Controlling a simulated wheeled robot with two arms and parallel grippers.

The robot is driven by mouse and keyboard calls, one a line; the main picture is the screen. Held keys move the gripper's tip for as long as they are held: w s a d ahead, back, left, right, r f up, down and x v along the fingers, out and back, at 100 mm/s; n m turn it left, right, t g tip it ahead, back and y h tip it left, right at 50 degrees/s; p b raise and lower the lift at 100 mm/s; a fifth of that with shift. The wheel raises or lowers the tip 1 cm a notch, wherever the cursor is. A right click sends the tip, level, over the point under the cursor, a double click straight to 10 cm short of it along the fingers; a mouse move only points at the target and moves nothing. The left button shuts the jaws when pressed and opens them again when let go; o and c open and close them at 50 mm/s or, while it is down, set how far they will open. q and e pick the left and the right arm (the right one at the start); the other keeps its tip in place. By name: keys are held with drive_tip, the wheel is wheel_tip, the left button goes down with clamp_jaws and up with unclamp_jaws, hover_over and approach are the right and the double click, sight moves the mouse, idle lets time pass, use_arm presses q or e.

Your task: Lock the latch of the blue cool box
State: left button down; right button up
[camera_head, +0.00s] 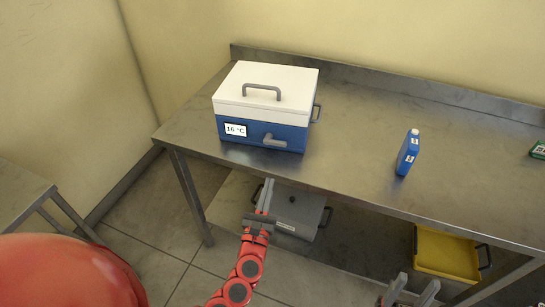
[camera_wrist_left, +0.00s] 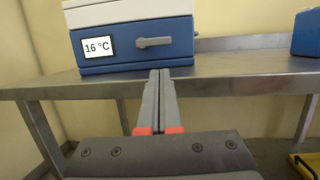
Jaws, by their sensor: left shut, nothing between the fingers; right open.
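The blue cool box (camera_head: 258,133) stands on the left part of the metal table with its white lid (camera_head: 262,85) down. Its grey latch (camera_head: 274,141) is on the blue front face, right of the 16 °C display, and lies about level. In the left wrist view the latch (camera_wrist_left: 154,42) is just above my fingertips in the picture. My left gripper (camera_head: 266,195) is shut and empty, in front of the table edge and apart from the latch. My right gripper (camera_head: 410,289) is open and empty at the bottom of the head view, low in front of the table.
A blue bottle (camera_head: 408,153) stands on the metal table (camera_head: 350,125) right of the box, with bare table between. A grey lidded box (camera_head: 297,212) and a yellow bin (camera_head: 446,252) are below.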

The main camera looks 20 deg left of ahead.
sight(276, 164)
use_arm(q)
drive_tip(key=shift+w, duration=0.1)
drive_tip(key=p+x, duration=0.1)
drive_tip(key=x, duration=0.7)
drive_tip(key=shift+w+r, duration=0.1)
drive_tip(key=shift+w, duration=0.25)
drive_tip(key=shift+w+a, duration=0.1)
drive_tip(key=shift+w, duration=0.5)
